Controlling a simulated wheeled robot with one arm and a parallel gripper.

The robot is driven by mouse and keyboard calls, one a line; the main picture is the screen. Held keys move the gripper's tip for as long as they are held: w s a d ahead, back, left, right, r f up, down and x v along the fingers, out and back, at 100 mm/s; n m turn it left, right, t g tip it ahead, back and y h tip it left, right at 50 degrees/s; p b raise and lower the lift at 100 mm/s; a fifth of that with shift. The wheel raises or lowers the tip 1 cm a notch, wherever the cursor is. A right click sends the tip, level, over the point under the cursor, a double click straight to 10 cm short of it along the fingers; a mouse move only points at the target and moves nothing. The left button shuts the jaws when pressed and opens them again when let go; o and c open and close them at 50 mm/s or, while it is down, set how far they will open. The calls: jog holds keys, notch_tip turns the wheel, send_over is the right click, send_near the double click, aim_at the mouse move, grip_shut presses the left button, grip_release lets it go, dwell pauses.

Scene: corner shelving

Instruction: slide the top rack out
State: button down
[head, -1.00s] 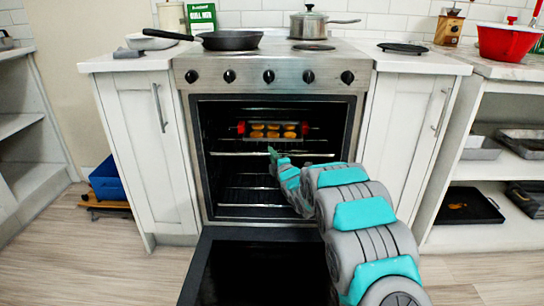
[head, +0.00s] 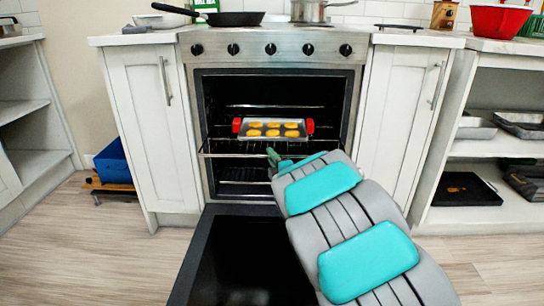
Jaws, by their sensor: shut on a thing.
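The oven (head: 273,75) has its door (head: 240,265) lowered open toward me. The top rack (head: 225,155) sticks out toward the oven's front opening. On it lies a metal tray with red handles (head: 285,142), holding several round golden pieces. My gripper (head: 273,155) is at the front bar of the rack, just below the tray, and is shut on it. My arm covers the right part of the rack's front and some of the cavity. A lower rack (head: 240,175) shows dimly beneath, inside the oven.
A frying pan (head: 238,18) and a pot (head: 310,10) stand on the stove top. White cabinets (head: 150,130) flank the oven. A blue bin (head: 112,160) is on the left, and shelves with trays (head: 465,190) are on the right.

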jog(key=shift+s, duration=1.2)
jog(key=c, duration=0.9)
grip_release()
jog(key=shift+s, duration=0.15)
jog(key=v, duration=0.7)
jog(key=shift+s+d, duration=0.15)
jog(key=shift+s, duration=0.1)
